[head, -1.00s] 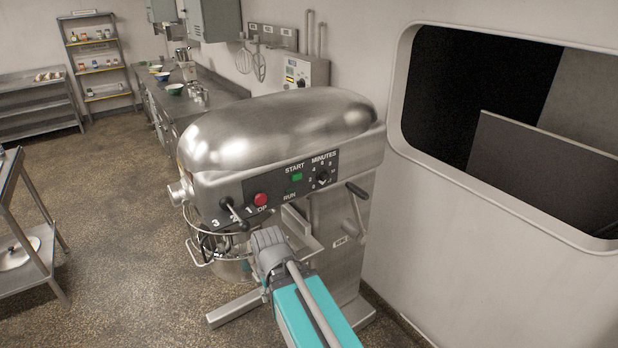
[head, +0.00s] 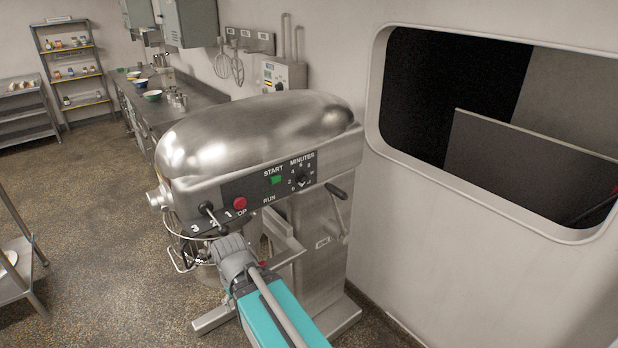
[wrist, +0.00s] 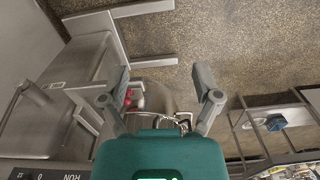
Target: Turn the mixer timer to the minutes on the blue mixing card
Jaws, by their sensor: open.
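The mixer (head: 260,135) stands in the middle of the head view, a large steel machine with a dark control panel. Its timer (head: 303,179) is a black knob under the word MINUTES, ringed by numbers. Its exact setting is too small to read. A green START button and a red stop button (head: 240,203) sit left of it. My gripper (wrist: 160,95) is open and empty in the wrist view, over the bowl area and floor. In the head view my arm reaches low in front of the mixer, below the panel, apart from the timer. I cannot make out a blue mixing card.
The speed lever (head: 212,217) and a side lever (head: 336,191) jut from the mixer. A wall with a dark window opening (head: 450,120) stands close on the right. A counter (head: 205,97) with bowls runs behind. Open floor (head: 90,190) lies to the left.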

